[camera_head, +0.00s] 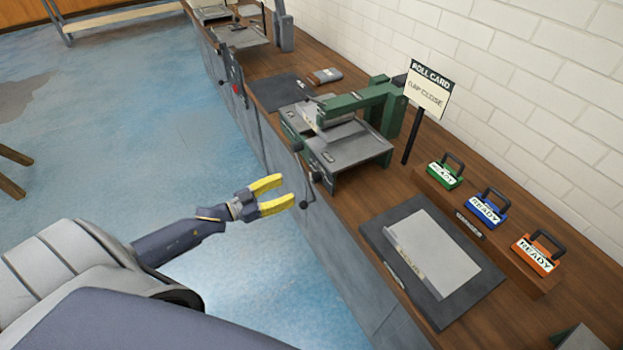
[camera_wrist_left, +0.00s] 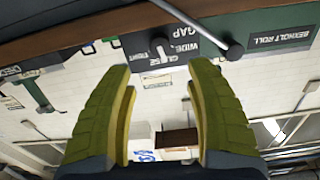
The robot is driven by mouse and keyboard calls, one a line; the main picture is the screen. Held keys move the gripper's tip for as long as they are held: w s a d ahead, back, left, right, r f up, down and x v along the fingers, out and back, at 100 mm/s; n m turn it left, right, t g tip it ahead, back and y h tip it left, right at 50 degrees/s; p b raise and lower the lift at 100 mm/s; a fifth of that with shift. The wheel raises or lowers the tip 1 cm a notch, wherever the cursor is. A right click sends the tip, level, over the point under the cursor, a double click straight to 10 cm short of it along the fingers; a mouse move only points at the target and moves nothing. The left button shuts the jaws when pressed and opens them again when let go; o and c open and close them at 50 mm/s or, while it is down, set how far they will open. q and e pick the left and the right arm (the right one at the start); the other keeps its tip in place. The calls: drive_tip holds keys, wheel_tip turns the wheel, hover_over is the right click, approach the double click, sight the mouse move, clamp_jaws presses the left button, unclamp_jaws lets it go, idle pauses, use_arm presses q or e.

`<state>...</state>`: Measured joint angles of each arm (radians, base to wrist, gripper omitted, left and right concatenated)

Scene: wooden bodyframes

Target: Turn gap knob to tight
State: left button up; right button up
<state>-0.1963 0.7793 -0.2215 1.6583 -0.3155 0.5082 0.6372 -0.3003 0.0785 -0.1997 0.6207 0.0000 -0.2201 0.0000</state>
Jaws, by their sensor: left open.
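The green and grey roller machine (camera_head: 352,150) stands on the wooden bench, its front side facing my left arm. In the left wrist view, which looks upside down, the dark gap plate (camera_wrist_left: 185,35) carries a small gap knob (camera_wrist_left: 160,47) with labels reading GAP, WIDE, CLOSE and what looks like TIGHT. I cannot tell which label the knob points at. My left gripper (camera_head: 288,190) has yellow fingers, open and empty, in front of the bench edge below the machine. In the wrist view the knob shows beyond and between the fingertips (camera_wrist_left: 158,75), apart from them. My right gripper is out of view.
A crank handle with a dark ball (camera_wrist_left: 235,51) sticks out beside the knob. A ROLL CARD sign (camera_head: 428,88) stands right of the machine. A dark mat with a grey sheet (camera_head: 445,250) and green, blue and orange READY blocks (camera_head: 487,208) lie on the bench.

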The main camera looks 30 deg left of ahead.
sight(312, 179)
use_arm(q)
drive_tip(key=x, duration=0.9)
drive_tip(key=shift+w+d, duration=0.2)
drive_tip(key=shift+w, duration=0.15)
drive_tip(key=shift+r, duration=0.1)
clamp_jaws()
